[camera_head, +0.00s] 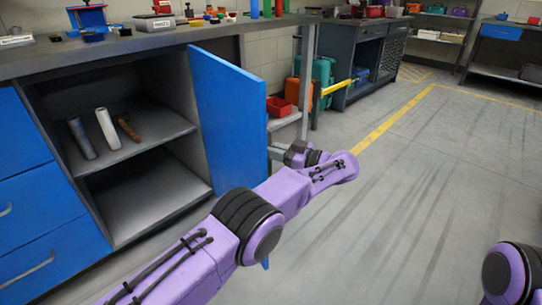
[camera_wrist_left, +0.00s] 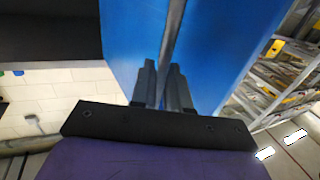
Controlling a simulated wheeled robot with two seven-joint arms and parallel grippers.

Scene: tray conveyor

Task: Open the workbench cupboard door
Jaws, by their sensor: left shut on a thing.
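The blue cupboard door (camera_head: 230,117) of the workbench stands wide open in the head view, swung out from its right side. The cupboard's inside (camera_head: 130,150) is exposed, with two shelves. My left arm reaches from the bottom to the door's outer side; its gripper is mostly hidden behind the door there. In the left wrist view my left gripper (camera_wrist_left: 163,86) is shut on the door's grey bar handle (camera_wrist_left: 172,45), against the blue door face (camera_wrist_left: 225,45). My right gripper is out of view; only part of my right arm shows at the lower right.
Rolled items and a brown-handled tool stand on the upper shelf. Blue drawers (camera_head: 28,215) are left of the opening. The worktop (camera_head: 150,42) carries small boxes and tools. A red bin (camera_head: 278,107) and a grey post are just beyond the door. Open floor (camera_head: 420,190) lies right.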

